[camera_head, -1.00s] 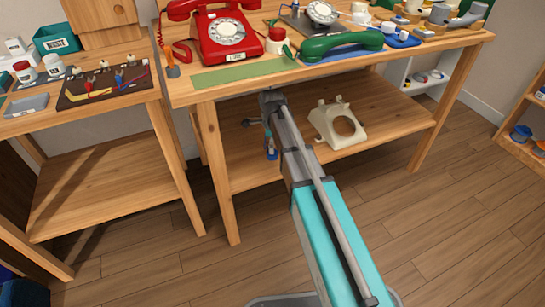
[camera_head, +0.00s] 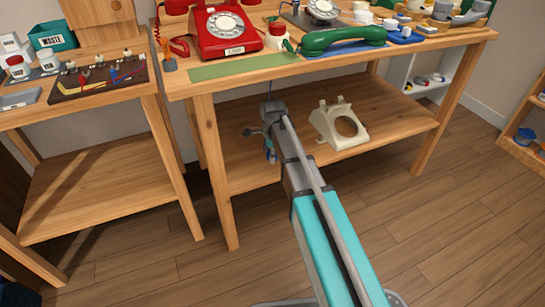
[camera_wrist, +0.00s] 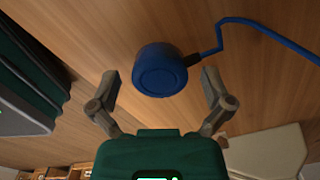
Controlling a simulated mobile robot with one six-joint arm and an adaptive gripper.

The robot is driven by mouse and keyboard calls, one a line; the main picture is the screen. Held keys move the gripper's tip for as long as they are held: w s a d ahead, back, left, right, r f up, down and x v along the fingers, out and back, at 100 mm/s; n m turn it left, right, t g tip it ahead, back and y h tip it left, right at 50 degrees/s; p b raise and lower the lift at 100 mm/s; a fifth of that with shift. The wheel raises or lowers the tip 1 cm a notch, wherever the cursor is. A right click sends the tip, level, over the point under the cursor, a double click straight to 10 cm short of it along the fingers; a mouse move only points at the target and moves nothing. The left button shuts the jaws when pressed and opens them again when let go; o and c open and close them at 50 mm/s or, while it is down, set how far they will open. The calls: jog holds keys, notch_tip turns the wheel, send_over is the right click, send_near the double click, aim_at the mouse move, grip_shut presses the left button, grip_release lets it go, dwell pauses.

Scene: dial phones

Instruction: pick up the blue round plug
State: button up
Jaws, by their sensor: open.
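The blue round plug (camera_wrist: 160,72) shows large in the wrist view, with its round end facing the camera and a blue cord running off to the right. My gripper (camera_wrist: 160,79) is open, one finger to the left and one to the right of the plug. Gaps show between the plug and both fingers, and nothing is gripped. In the head view my gripper (camera_head: 260,133) is small, between the bench top and its lower shelf. A small blue part (camera_head: 270,152) there is probably the plug, partly hidden by my arm.
The wooden bench top (camera_head: 440,48) above carries a red phone (camera_head: 225,42) and a green handset (camera_head: 345,38). A cream phone shell (camera_head: 340,124) stands on the lower shelf (camera_head: 400,117), right of my arm. The shelf's left part is mostly clear. A side table (camera_head: 20,117) stands left.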

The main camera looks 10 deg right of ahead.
jog(key=c, duration=1)
jog(key=shift+r, duration=0.15)
jog(key=shift+c, duration=0.2)
notch_tip(320, 180, up, 10)
jog(key=p, duration=1)
jog(key=shift+s, duration=0.1)
dwell(0.4)
